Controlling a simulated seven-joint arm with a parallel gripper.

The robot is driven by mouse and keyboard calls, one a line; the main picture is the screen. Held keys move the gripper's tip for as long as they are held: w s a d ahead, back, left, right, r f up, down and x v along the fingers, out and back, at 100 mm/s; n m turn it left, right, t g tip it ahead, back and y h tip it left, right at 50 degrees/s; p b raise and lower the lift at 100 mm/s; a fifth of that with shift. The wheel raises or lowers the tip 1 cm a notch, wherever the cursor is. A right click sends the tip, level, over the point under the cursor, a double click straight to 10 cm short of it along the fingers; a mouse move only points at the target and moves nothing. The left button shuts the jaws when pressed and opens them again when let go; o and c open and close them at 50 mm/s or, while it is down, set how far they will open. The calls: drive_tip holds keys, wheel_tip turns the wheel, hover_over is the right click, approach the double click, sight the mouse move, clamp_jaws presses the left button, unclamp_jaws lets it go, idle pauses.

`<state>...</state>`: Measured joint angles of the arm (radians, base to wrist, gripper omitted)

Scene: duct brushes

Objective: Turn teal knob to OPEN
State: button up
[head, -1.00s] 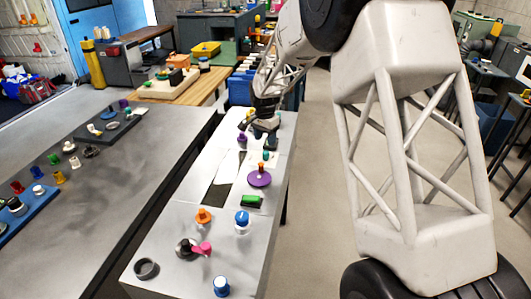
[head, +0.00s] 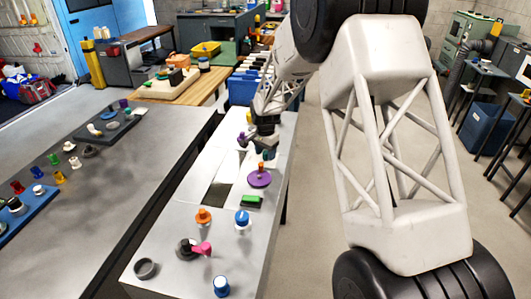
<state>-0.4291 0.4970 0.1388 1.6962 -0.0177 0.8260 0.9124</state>
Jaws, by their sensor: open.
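The teal knob (head: 267,154) is small and stands on the grey panel table, just behind the purple disc knob. Its markings are too small to read. My gripper (head: 263,150) is at the far part of the panel, pointing down, right by the teal knob. Its dark fingers are open and partly hide the knob. I cannot tell whether they touch it.
A purple disc knob (head: 259,178) and a green block (head: 251,201) lie nearer on the panel. Orange (head: 203,216) and blue (head: 242,218) knobs, a pink-handled lever (head: 201,248) and a dark ring (head: 145,269) stand in front. A second table (head: 95,195) is at left.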

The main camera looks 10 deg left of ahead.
drive_tip(key=c, duration=0.9)
drive_tip(key=shift+c, duration=0.2)
drive_tip(key=shift+n, duration=0.5)
drive_tip(key=n, duration=0.3)
drive_tip(key=shift+n, duration=0.3)
drive_tip(key=n, duration=1.3)
